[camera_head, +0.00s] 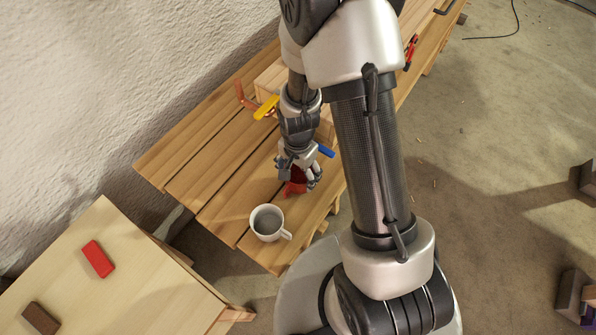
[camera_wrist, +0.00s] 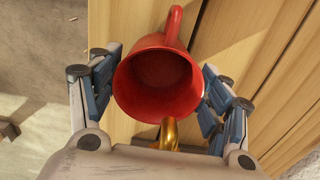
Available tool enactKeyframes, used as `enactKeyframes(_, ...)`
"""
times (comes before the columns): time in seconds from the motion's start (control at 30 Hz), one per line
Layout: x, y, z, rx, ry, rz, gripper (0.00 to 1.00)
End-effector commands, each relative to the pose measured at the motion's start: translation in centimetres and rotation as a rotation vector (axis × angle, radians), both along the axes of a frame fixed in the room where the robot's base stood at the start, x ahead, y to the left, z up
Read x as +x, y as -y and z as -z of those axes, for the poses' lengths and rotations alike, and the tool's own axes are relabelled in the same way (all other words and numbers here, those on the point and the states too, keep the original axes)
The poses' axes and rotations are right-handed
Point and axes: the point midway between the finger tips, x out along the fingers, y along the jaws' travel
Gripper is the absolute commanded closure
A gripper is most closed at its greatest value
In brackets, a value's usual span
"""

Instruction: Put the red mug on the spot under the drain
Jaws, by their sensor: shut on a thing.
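The red mug (camera_head: 294,188) is between the fingers of my gripper (camera_head: 299,178), low over the slatted wooden bench. In the wrist view the mug (camera_wrist: 158,84) opens toward the camera and its handle points to the top. My gripper (camera_wrist: 160,92) is shut on the mug, with a finger on each side. A brass-coloured curved piece (camera_wrist: 169,133), perhaps the drain, overlaps the mug's near rim in the wrist view. The spot under the drain is not visible. I cannot tell whether the mug touches the bench.
A white mug (camera_head: 267,222) stands near the bench's front end. The bench (camera_head: 190,150) also carries a copper-coloured bent piece (camera_head: 241,95), a yellow piece (camera_head: 266,107) and a blue piece (camera_head: 326,151) close to my gripper. A pale table (camera_head: 110,260) holds a red block (camera_head: 98,259) and a brown block (camera_head: 39,318).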

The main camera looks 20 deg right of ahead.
Motion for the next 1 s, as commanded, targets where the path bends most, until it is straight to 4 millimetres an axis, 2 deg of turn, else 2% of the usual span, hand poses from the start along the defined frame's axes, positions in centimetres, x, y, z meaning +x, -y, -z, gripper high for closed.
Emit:
enactKeyframes(0.4, -0.01, -0.02, 1.04, 0.000, 0.000, 0.000, 0.55)
enactKeyframes(0.43, -0.02, -0.01, 1.03, 0.000, 0.000, 0.000, 0.27)
enactKeyframes(0.7, -0.03, -0.01, 1.02, 0.000, 0.000, 0.000, 0.09)
enactKeyframes(1.0, -0.03, -0.01, 1.02, -0.001, -0.001, 0.000, 0.08)
